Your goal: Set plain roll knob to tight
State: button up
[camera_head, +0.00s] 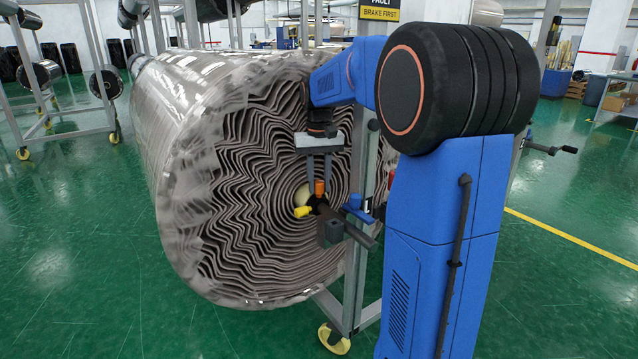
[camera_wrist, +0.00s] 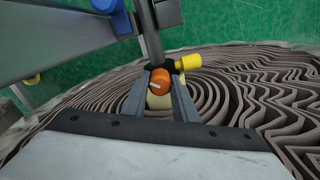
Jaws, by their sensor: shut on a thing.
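A large roll of wavy grey-brown layers (camera_head: 225,200) in clear wrap faces me on a grey stand. An orange knob (camera_head: 319,187) with a pale mark line sits on the fitting at the roll's core. My gripper (camera_head: 318,180) reaches down from above, its two fingers on either side of the orange knob. The wrist view shows the orange knob (camera_wrist: 160,82) between the fingertips of my gripper (camera_wrist: 160,76), shut on it. The fingers hide the knob's sides. I cannot tell from its mark which setting it stands at.
A yellow knob (camera_head: 302,211) sticks out just beside the orange one; it also shows in the wrist view (camera_wrist: 188,62). A dark bar (camera_head: 345,232) and a blue clamp part (camera_head: 357,209) are close by. The stand's grey post (camera_head: 357,265) rises right of the core.

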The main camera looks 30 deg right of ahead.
aim_at(319, 181)
jog(key=o, duration=1)
jog(key=shift+o, duration=0.2)
notch_tip(319, 181, up, 17)
jog(key=shift+r, duration=0.2)
